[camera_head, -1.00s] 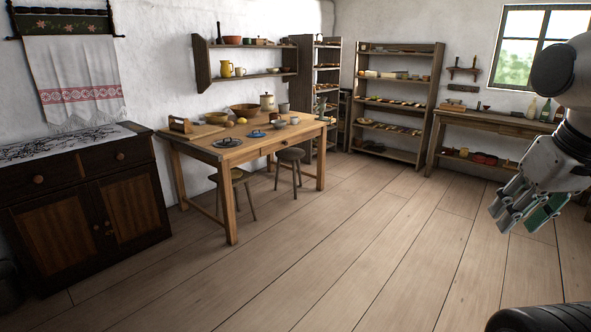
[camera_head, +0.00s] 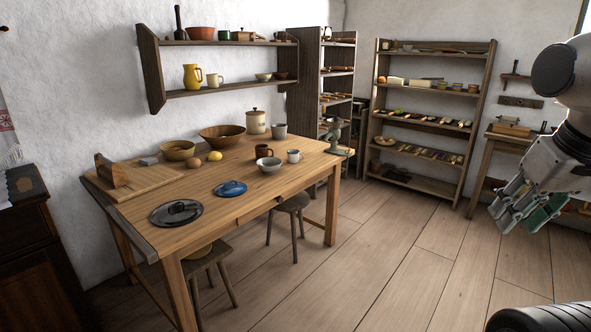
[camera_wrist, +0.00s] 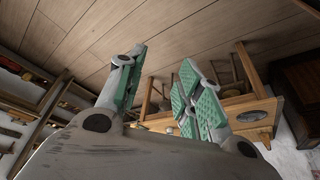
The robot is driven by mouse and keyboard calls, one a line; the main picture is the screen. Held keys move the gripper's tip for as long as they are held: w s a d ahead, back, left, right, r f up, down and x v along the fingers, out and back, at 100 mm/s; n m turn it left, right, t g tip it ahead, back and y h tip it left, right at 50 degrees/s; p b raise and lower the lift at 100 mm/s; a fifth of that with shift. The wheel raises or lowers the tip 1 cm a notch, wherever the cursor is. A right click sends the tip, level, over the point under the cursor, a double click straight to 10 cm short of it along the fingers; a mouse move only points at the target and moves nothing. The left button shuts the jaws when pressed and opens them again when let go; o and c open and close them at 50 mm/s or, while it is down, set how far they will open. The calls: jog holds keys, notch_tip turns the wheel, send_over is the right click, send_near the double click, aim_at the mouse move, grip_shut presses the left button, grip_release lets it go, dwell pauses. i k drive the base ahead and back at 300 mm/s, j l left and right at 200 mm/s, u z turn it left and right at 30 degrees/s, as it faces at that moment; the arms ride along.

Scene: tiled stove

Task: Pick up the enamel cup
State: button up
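A small whitish cup (camera_head: 294,156), likely the enamel cup, stands upright on the wooden table (camera_head: 225,205) near its right end. It stands beside a brown mug (camera_head: 263,151) and a grey bowl (camera_head: 268,165). My gripper (camera_head: 520,208) is at the right of the head view, well away from the table. In the wrist view my gripper (camera_wrist: 163,62) shows its green-padded fingers spread apart with nothing between them.
Shelves (camera_head: 430,120) line the back. The floor (camera_head: 400,270) between me and the table is clear.

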aim_at(293, 155)
jog(key=i, duration=1.4)
jog(key=i+j, duration=0.1)
jog(key=i, duration=1.3)
jog(key=l+z, duration=0.05)
jog(key=l, duration=0.05)
